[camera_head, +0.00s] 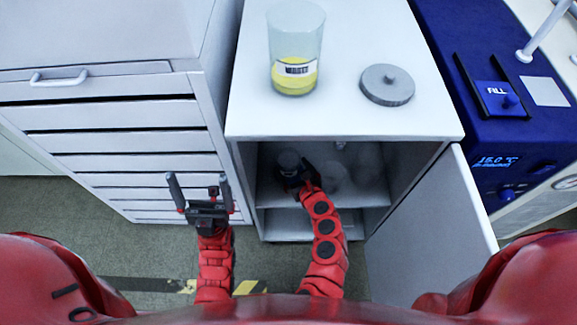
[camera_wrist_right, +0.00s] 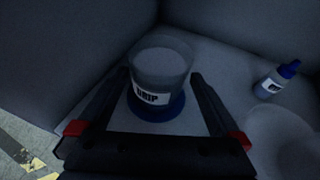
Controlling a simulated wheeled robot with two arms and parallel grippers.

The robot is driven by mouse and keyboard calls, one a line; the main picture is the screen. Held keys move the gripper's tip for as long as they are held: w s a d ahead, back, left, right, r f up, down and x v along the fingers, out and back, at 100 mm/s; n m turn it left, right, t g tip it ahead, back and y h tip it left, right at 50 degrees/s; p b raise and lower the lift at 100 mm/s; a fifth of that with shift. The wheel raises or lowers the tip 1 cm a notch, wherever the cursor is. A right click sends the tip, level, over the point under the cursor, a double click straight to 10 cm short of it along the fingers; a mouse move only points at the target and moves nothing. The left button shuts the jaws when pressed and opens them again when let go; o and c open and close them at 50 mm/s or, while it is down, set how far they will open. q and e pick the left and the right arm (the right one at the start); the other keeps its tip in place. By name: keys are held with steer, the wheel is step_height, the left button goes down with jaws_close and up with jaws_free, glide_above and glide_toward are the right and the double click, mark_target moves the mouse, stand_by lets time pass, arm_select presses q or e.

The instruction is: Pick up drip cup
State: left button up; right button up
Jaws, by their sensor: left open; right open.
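The drip cup (camera_wrist_right: 159,68) is a clear cup with a dark-lettered white label and a blue base. It stands upright inside the cabinet, on the shelf. My right gripper (camera_wrist_right: 160,85) is open, with one finger on each side of the cup; I cannot tell whether they touch it. In the head view the right gripper (camera_head: 294,172) reaches into the open cabinet, and the cup (camera_head: 289,158) shows only dimly beyond it. My left gripper (camera_head: 199,190) is open and empty, in front of the drawer unit.
The cabinet door (camera_head: 430,225) stands open at the right. A waste beaker (camera_head: 295,50) and grey lid (camera_head: 387,85) sit on the cabinet top. Drawers (camera_head: 130,115) are at the left.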

mark_target(285, 156)
steer(key=shift+b+x, duration=0.3)
steer(key=shift+x, duration=2.95)
steer(key=shift+r, duration=0.1)
steer(key=shift+c, duration=0.2)
steer(key=c, duration=1.2)
steer(key=shift+c, duration=0.8)
steer(key=shift+r, duration=0.1)
